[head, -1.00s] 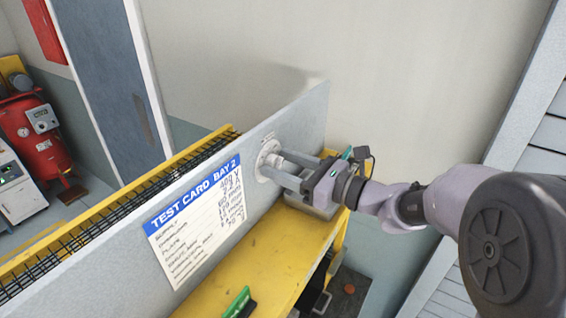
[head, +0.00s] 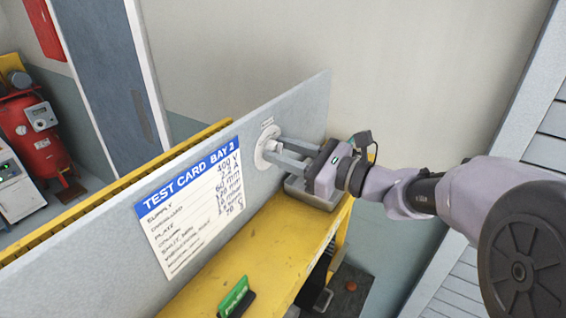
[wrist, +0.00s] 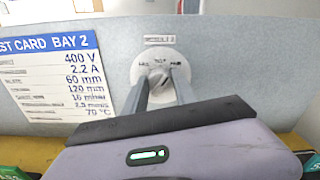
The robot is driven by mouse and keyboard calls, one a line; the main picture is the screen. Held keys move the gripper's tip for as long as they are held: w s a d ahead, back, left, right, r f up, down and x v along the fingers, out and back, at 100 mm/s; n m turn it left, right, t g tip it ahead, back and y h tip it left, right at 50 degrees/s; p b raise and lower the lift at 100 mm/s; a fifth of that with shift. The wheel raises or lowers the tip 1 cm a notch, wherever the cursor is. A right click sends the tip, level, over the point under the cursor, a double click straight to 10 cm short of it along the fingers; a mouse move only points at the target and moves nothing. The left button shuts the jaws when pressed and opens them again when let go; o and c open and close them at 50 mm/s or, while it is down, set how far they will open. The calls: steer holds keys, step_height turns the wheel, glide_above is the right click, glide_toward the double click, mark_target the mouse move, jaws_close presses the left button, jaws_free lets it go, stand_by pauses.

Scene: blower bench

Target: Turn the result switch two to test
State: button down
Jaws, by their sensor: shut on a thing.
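The result switch (head: 268,147) is a round white dial on the grey upright panel, with a small label above it. It also shows in the wrist view (wrist: 160,66), with tiny markings across its upper face that are too blurred to read surely. My gripper (head: 274,148) reaches the panel from the right, its two grey fingers on either side of the switch's knob and shut on it. In the wrist view the fingers (wrist: 160,82) run up to the dial's face. The knob is partly hidden between them, and its exact setting cannot be told.
A test card (head: 195,205) with a blue heading is on the panel left of the switch. A yellow bench (head: 255,250) lies below, with a green-faced block (head: 234,297) at its front and a grey tray (head: 318,195) under my gripper.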

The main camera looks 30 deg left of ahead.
steer(key=n+b, duration=0.3)
steer(key=b, duration=0.2)
steer(key=n+b, duration=0.3)
steer(key=b, duration=0.1)
steer(key=shift+s+f+b, duration=0.1)
steer(key=shift+f+b, duration=0.1)
steer(key=shift+b, duration=0.2)
steer(key=shift+r+n, duration=0.1)
steer(key=shift+n, duration=0.2)
steer(key=c, duration=1)
jaws_free()
steer(key=s+d+b, duration=0.1)
steer(key=d, duration=1.6)
steer(key=shift+s+d, duration=0.2)
steer(key=shift+s, duration=0.05)
